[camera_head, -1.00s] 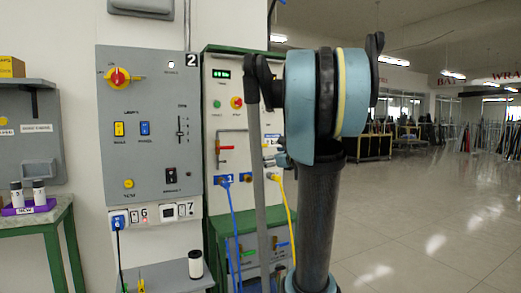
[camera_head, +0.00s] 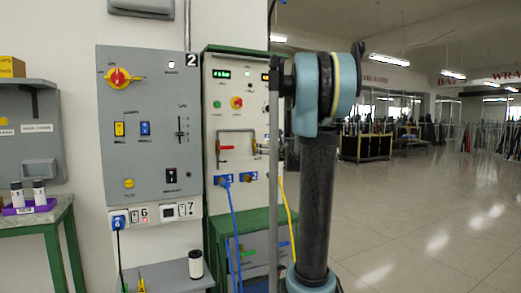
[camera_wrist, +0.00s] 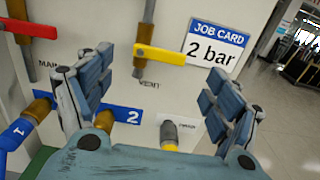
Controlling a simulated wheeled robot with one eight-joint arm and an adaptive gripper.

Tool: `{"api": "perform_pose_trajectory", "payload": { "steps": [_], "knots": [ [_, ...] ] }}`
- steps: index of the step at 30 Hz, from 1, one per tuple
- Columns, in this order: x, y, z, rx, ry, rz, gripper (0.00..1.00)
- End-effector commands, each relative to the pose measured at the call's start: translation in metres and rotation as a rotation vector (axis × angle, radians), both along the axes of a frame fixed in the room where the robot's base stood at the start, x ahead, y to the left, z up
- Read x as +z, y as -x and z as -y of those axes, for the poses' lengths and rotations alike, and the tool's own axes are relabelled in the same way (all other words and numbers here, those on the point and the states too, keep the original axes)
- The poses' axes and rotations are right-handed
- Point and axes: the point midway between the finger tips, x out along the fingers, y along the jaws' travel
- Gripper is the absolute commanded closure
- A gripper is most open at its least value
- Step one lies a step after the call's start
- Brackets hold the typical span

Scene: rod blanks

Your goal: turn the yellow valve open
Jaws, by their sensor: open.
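The yellow valve handle (camera_wrist: 160,55) shows in the wrist view, on a thin grey pipe (camera_wrist: 146,30) against the pale panel. The handle lies crosswise to the pipe. My gripper (camera_wrist: 154,78) is open and empty, its two blue-grey fingers spread apart. The handle is above the middle of the gap, just beyond the fingertips in the picture. I cannot tell the exact depth between them, and no contact shows. In the head view my arm hides the gripper, and I cannot make out the yellow handle clearly there.
A red valve handle (camera_wrist: 28,28) is left of the yellow one; it also shows in the head view (camera_head: 226,147). A job card (camera_wrist: 216,45) reading "2 bar" is close on the right. Brass fittings and a hose (camera_head: 235,220) are below. Open floor (camera_head: 420,220) lies right.

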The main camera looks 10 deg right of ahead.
Motion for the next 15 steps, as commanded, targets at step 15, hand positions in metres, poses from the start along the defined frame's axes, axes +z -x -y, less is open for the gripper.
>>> {"api": "perform_pose_trajectory", "payload": {
  "steps": [15],
  "knots": [
    [0.0,-0.066,-0.022,0.002,0.001,0.0,0.17]
  ]
}}
